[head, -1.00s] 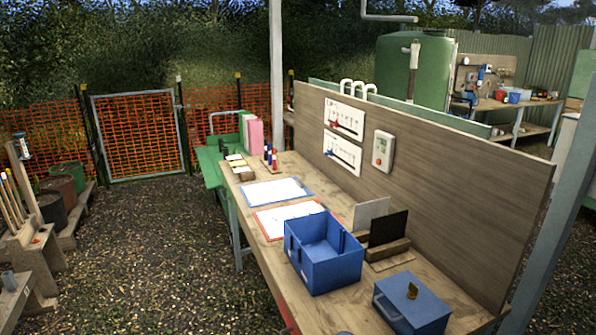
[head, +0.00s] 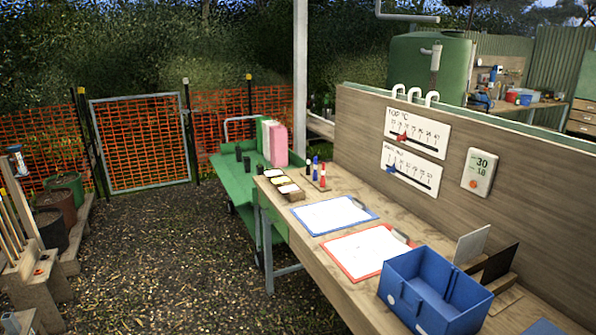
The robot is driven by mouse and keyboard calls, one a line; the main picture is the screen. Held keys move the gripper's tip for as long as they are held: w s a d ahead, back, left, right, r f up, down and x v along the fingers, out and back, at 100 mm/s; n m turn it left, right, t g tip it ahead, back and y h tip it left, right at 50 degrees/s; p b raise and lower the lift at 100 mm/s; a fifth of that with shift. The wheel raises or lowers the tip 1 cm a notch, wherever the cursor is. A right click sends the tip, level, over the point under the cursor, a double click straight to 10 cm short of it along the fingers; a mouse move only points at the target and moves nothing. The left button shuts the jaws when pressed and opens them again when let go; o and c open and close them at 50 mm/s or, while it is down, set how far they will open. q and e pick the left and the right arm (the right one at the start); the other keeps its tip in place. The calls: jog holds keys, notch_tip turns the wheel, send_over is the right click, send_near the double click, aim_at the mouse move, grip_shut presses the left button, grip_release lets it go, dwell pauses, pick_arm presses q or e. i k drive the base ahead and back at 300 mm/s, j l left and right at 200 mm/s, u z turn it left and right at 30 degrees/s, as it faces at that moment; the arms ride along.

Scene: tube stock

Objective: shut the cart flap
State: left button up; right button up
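A green cart (head: 238,180) stands on the gravel just beyond the far end of the wooden table. It has a grey push handle at its far left corner, and pink and green upright items (head: 275,144) and dark cups stand on it. A green panel slopes down on its left side; I cannot tell for certain whether this is the flap. The table hides part of the cart's right side. Neither of my grippers shows in the head view.
The wooden table (head: 345,268) holds clipboards, markers, a blue bin (head: 433,290) and a tall board (head: 460,150). Pots and a wooden stand (head: 35,280) line the left. Open gravel (head: 160,260) lies between. A mesh gate (head: 142,143) stands at the back.

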aim_at(238, 197)
jog(key=i+j, duration=1.4)
jog(key=i, duration=0.25)
jog(key=i+j, duration=0.3)
jog(key=i, duration=0.15)
jog(key=i+j, duration=0.25)
jog(key=i, duration=0.25)
jog(key=i+j, duration=0.1)
jog(key=i, duration=0.4)
jog(key=i+j, duration=0.1)
jog(key=i, duration=0.4)
jog(key=z, duration=0.05)
